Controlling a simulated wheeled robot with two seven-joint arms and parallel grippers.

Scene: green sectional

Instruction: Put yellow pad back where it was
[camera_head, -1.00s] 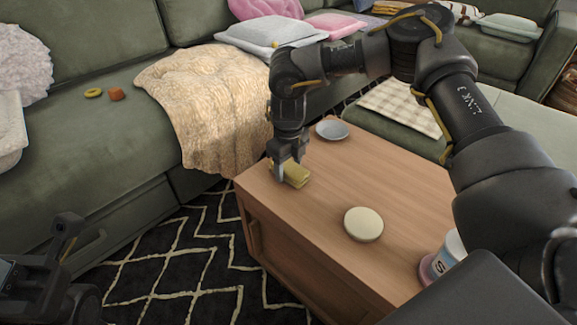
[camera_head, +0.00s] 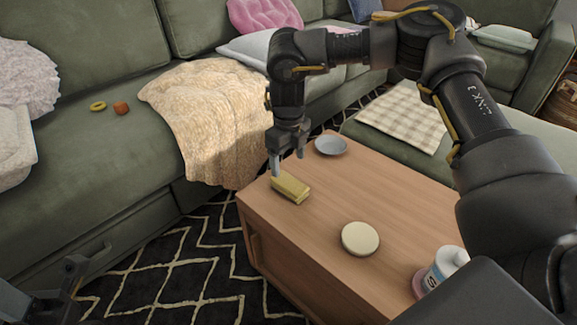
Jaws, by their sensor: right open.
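The yellow pad (camera_head: 291,189) lies flat on the wooden table (camera_head: 330,210), near its far left corner. My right gripper (camera_head: 287,165) points down just above and behind the pad. Its fingers are apart and hold nothing, and the pad rests free on the wood. My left gripper (camera_head: 72,272) is at the lower left edge of the view, over the rug and away from the table. Only part of it shows, and its jaw opening is not clear.
A grey dish (camera_head: 331,146) and a round cream disc (camera_head: 360,239) are on the table. A bottle (camera_head: 443,270) stands at its near right.

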